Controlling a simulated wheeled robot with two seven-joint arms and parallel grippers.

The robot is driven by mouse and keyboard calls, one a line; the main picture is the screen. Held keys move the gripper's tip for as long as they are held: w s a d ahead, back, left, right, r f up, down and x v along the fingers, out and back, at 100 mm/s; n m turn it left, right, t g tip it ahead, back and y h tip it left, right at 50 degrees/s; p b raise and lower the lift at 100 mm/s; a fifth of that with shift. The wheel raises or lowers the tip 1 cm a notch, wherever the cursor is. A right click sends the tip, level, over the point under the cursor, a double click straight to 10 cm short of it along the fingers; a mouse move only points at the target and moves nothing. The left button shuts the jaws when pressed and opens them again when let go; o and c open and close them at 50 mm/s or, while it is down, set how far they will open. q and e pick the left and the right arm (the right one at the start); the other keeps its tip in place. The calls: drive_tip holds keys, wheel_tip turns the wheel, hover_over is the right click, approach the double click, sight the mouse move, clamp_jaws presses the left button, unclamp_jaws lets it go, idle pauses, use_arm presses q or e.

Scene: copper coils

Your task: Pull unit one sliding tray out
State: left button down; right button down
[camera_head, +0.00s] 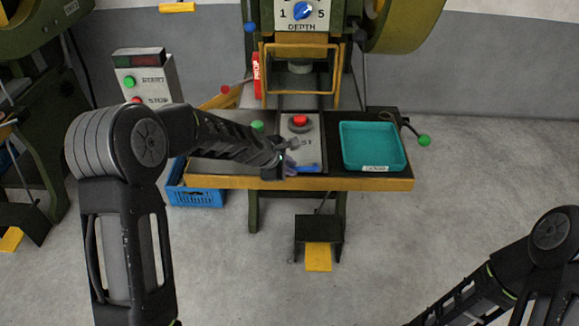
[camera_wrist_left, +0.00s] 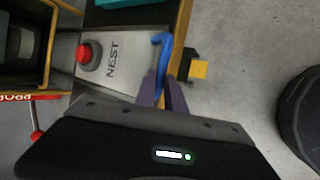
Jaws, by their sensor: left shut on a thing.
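The sliding tray (camera_head: 313,145) is a pale grey plate marked NEST with a red knob on it. It lies on the bench in front of the press opening, and it also shows in the left wrist view (camera_wrist_left: 121,52). Its blue handle (camera_head: 308,169) is at the front edge, and the wrist view shows it as a bent blue bar (camera_wrist_left: 161,55). My left gripper (camera_head: 288,164) is shut on the blue handle, with its fingers (camera_wrist_left: 163,88) around the handle's near end. My left forearm hides part of the tray's left side. My right gripper is out of view.
A teal bin (camera_head: 354,128) stands on the bench right of the tray. The bench has a yellow front edge (camera_head: 375,184). A blue crate (camera_head: 196,197) is below left, and a pedal (camera_head: 318,256) is on the floor. A START/STOP box (camera_head: 157,72) stands left. Floor in front is clear.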

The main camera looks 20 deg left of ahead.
use_arm(q)
drive_tip(key=c, duration=1.4)
unclamp_jaws()
drive_tip(key=p+v, duration=0.1)
drive_tip(key=v, duration=0.6)
drive_tip(key=shift+s+r, duration=0.2)
drive_tip(key=shift+r, duration=0.1)
drive_tip(key=shift+a, duration=0.1)
